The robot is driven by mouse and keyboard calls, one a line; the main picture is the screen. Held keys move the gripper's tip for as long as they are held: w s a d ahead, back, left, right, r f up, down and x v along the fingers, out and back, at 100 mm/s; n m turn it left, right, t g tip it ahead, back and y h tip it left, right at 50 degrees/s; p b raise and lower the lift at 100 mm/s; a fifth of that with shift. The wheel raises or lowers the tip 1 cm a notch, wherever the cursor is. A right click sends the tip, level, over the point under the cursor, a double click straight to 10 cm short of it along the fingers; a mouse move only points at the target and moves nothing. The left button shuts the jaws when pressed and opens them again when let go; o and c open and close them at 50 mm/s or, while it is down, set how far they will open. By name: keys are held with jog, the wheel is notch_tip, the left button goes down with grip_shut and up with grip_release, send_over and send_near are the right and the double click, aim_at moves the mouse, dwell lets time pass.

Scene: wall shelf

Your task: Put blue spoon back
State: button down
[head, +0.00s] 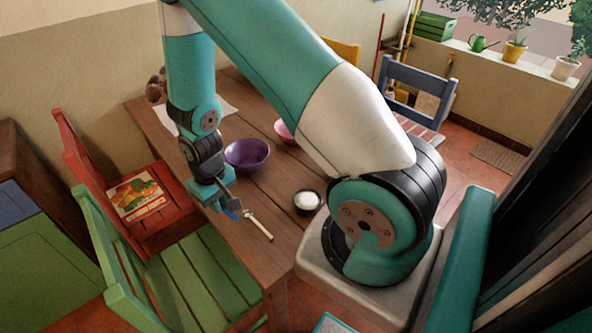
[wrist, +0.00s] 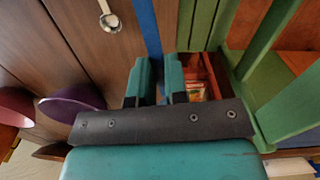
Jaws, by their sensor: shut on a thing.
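The blue spoon shows as a long blue strip in the wrist view (wrist: 149,30), running up from between the fingers to the top edge. In the head view only a short blue piece (head: 233,215) shows at the fingertips. My gripper (head: 226,205) is shut on it, over the near edge of the wooden table (head: 215,223). In the wrist view my gripper's fingers (wrist: 157,85) stand on either side of the strip. The spoon's far end is out of the wrist view.
A pale spoon (head: 259,226) lies on the table beside my gripper. A purple bowl (head: 247,154), a pink bowl (head: 285,131) and a dark bowl of white stuff (head: 307,200) stand on it. Green (head: 195,270) and red (head: 170,226) chairs stand close by.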

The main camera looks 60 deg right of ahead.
jog(key=w+d+r+m+b, duration=0.2)
jog(key=d+m, duration=0.3)
jog(key=d, duration=0.1)
notch_tip(320, 180, up, 10)
jog(key=m+b, duration=0.6)
jog(key=m, duration=0.9)
send_over(283, 181)
notch_tip(283, 181, down, 19)
jog(key=shift+a+r+b, duration=0.1)
jog(key=shift+r+b, duration=0.1)
jog(key=shift+b, duration=0.45)
jog(key=shift+f, duration=0.1)
jog(key=c, duration=1.1)
grip_release()
jog(key=shift+c, duration=0.2)
